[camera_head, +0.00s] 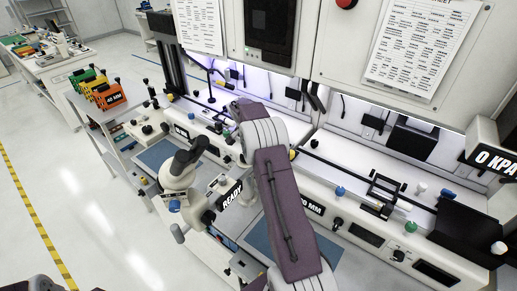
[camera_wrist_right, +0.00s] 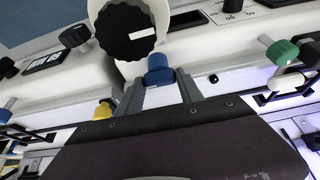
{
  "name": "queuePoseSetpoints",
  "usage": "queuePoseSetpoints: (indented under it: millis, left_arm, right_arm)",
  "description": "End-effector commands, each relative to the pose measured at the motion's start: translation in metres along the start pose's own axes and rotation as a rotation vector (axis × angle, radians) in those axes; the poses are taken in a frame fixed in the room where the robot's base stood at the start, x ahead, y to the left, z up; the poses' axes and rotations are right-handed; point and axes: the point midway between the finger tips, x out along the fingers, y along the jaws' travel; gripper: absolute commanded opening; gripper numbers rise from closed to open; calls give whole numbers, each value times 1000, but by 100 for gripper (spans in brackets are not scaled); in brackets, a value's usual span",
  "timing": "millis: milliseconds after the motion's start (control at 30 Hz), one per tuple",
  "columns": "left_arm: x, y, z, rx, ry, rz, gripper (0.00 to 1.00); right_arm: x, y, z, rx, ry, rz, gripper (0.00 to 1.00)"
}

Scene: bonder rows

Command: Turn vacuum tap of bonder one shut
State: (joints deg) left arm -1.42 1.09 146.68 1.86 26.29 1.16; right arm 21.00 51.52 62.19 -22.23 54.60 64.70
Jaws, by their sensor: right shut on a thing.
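In the right wrist view, a blue tap (camera_wrist_right: 160,70) sits between the fingertips of my right gripper (camera_wrist_right: 161,84), just below a large black dial with a white mark (camera_wrist_right: 126,31). The gripper is shut on this tap. The tap's stem and its mount are mostly hidden. In the head view my purple arm hides the right gripper and the tap it holds. My left gripper is not seen. The bonder panel (camera_head: 318,190) runs along the bench beside my arm.
In the wrist view a green tap (camera_wrist_right: 283,52) is at the right and a yellow one (camera_wrist_right: 103,111) at the left. In the head view another blue tap (camera_head: 340,191), a microscope (camera_head: 178,172) and a "0 KPA" display (camera_head: 494,160) stand nearby. Open floor (camera_head: 100,220) is at left.

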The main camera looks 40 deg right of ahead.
Motion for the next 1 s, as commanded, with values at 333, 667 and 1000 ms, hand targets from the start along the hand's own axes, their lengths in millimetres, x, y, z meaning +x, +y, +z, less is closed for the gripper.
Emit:
queuePoseSetpoints:
  millis: [333, 667, 1000]
  left_arm:
    - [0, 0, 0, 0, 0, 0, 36]
    - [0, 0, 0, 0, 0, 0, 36]
    - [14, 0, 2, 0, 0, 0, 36]
  right_arm:
    - [-1, -1, -1, 6, 3, -3, 3]
    - [0, 0, -1, 3, 1, -1, 65]
    - [-50, -1, 0, 4, 4, -6, 65]
